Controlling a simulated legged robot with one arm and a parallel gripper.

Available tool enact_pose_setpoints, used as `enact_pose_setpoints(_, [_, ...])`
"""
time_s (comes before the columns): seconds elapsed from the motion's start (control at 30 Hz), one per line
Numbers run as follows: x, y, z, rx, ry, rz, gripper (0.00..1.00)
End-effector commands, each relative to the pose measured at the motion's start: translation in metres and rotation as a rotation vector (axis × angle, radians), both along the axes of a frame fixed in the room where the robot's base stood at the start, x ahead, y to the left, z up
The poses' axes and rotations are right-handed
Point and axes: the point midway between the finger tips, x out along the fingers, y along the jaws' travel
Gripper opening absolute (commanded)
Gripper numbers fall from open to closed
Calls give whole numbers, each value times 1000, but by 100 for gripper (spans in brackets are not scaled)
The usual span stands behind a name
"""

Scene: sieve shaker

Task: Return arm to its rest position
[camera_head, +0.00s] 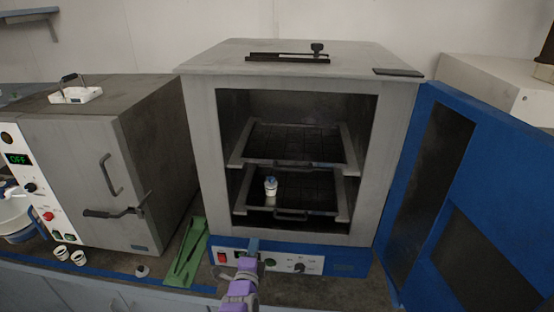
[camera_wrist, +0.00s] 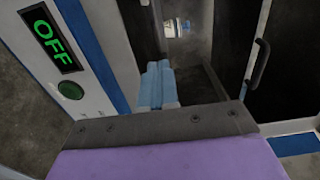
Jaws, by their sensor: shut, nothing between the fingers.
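My gripper (camera_head: 250,248) is in front of the lower front panel of the open grey oven (camera_head: 200,140), at the end of my purple arm. In the wrist view, its pale blue fingers (camera_wrist: 158,84) are together with nothing between them. The gripper is apart from the jar. The blue oven door (camera_head: 405,190) stands open to the right.
A second grey oven (camera_head: 150,125) stands at the left, shut, its display reading OFF. A green tray (camera_head: 186,256) and several small white pots (camera_head: 78,257) lie on the counter. An upper shelf (camera_head: 295,163) sits above the jar. The open door blocks the right side.

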Motion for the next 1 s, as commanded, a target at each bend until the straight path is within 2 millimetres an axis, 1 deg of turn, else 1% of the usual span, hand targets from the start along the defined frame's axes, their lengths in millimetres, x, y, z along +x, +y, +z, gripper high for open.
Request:
enact_pose_setpoints(0.07, [3,-7,7,20,-12,-20,0])
enact_pose_setpoints(0.17, [11,-32,31,93,-57,-90,0])
enact_pose_setpoints(0.27, [19,-77,70,225,-137,-209,0])
enact_pose_setpoints(0.3, [20,-99,87,289,-177,-266,0])
enact_pose_setpoints(0.33, [20,-116,101,342,-211,-310,0])
enact_pose_setpoints(0.37, [19,-132,114,391,-244,-351,0])
enact_pose_setpoints(0.4, [16,-155,128,459,-290,-409,0])
enact_pose_setpoints(0.47, [7,-189,151,566,-365,-492,0])
enact_pose_setpoints(0.5, [0,-213,164,637,-417,-550,0])
enact_pose_setpoints(0.57, [-15,-247,183,746,-503,-635,0])
enact_pose_setpoints(0.6, [-28,-270,193,821,-563,-695,0])
enact_pose_setpoints(0.67, [-50,-303,206,934,-660,-784,0])
enact_pose_setpoints(0.7, [-66,-323,212,1009,-727,-841,0])
enact_pose_setpoints(0.73, [-79,-337,215,1062,-775,-885,0])
enact_pose_setpoints(0.77, [-92,-350,218,1118,-825,-926,0])
enact_pose_setpoints(0.8, [-109,-366,221,1191,-892,-980,0])
enact_pose_setpoints(0.87, [-137,-385,221,1298,-996,-1060,0])
enact_pose_setpoints(0.9, [-155,-396,220,1367,-1065,-1113,0])
enact_pose_setpoints(0.97, [-183,-409,216,1464,-1173,-1191,0])
enact_pose_setpoints(1.0, [-201,-415,213,1527,-1245,-1243,0])
